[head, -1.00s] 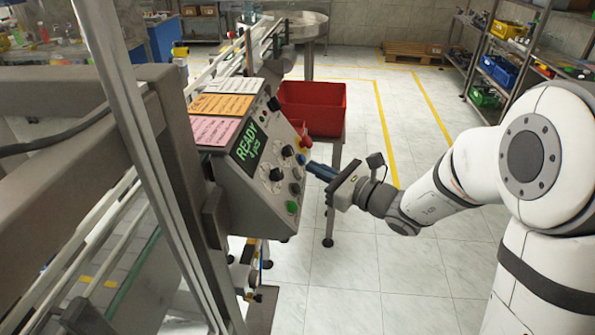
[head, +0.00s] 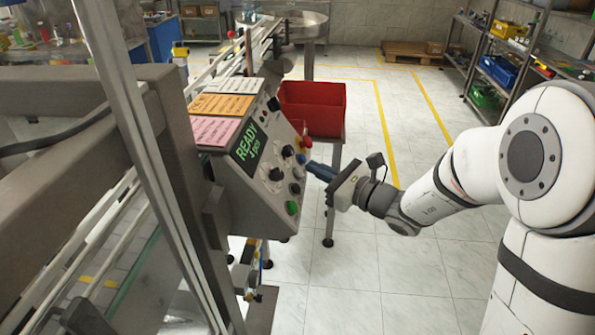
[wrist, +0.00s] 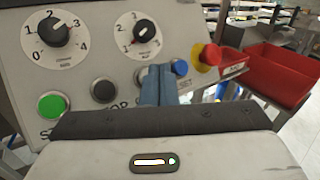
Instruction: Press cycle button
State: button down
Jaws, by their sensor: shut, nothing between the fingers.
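The grey control panel (head: 248,195) stands left of my gripper, with a green READY display (head: 250,143). The wrist view shows a green button (wrist: 52,105), a black button (wrist: 103,90), a grey button (wrist: 142,77) mostly hidden behind my fingers, and a blue button (wrist: 180,67) just right of them. Lettering below the row is partly covered; I cannot read a cycle label. My gripper (head: 309,165) is shut and empty, its blue fingertips pointing at the panel beside the grey button; I cannot tell if they touch. The fingers also show in the wrist view (wrist: 160,82).
A red emergency knob (wrist: 210,55) on a yellow base sits right of the blue button. Two rotary dials (wrist: 54,31) (wrist: 144,32) are above the row. A red bin (head: 312,108) stands behind the panel. The floor to the right is open.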

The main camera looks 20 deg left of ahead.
jog(key=shift+f, duration=0.1)
jog(key=shift+a+f+b, duration=0.15)
jog(key=shift+a+b, duration=0.2)
jog(key=shift+b, duration=0.1)
